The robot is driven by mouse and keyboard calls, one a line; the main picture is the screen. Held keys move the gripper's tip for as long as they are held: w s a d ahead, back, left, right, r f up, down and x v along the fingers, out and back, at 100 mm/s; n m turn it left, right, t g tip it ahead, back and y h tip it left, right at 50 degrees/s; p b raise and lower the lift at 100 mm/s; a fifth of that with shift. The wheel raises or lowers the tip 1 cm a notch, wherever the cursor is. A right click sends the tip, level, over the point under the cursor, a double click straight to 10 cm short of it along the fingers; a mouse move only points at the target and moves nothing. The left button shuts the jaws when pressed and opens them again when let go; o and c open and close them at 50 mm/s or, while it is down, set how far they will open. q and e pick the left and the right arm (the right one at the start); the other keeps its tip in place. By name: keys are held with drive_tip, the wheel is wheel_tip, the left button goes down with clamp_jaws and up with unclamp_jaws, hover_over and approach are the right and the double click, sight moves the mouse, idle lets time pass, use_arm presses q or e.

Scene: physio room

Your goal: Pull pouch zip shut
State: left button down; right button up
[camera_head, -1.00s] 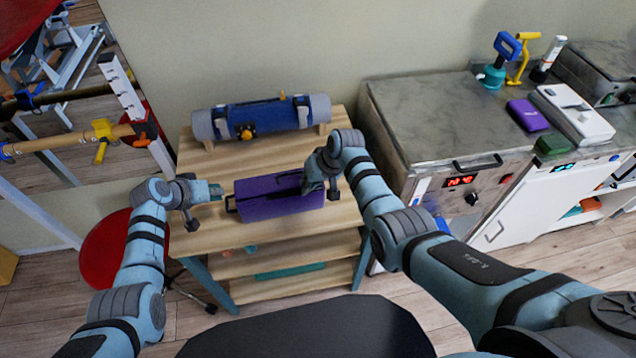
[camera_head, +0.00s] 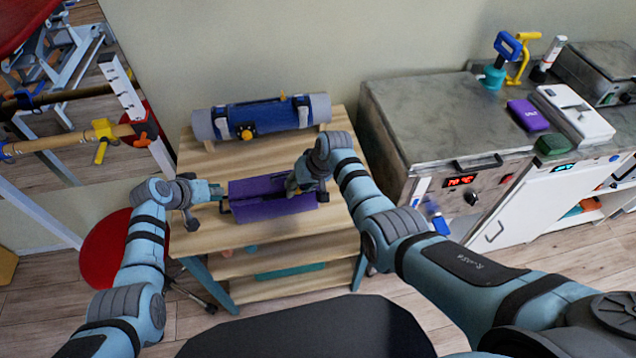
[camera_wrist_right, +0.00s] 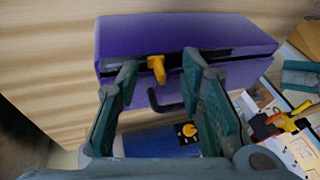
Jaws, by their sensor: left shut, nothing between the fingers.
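A purple pouch (camera_head: 270,207) with a dark slit along its top lies on the wooden table (camera_head: 225,235). My left gripper (camera_head: 217,191) is shut and empty, close to the pouch's left end; whether it touches is unclear. My right gripper (camera_head: 303,183) is over the pouch's right part. In the right wrist view the pouch (camera_wrist_right: 180,35) shows a dark seam, a yellow zip tab (camera_wrist_right: 157,68) and a black loop handle (camera_wrist_right: 165,103). The right gripper's fingers (camera_wrist_right: 160,80) are apart, with the tab in the gap between them and clear space around it.
A rolled blue and grey mat (camera_head: 270,118) lies on a rack at the table's back. A red round seat (camera_head: 105,250) is at the left.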

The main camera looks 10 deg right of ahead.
wheel_tip(320, 180, up, 8)
idle(0.6)
use_arm(q)
drive_tip(key=c, duration=2.3)
unclamp_jaws()
drive_tip(key=o, duration=0.6)
drive_tip(key=shift+r, duration=0.1)
use_arm(e)
drive_tip(key=shift+r, duration=0.1)
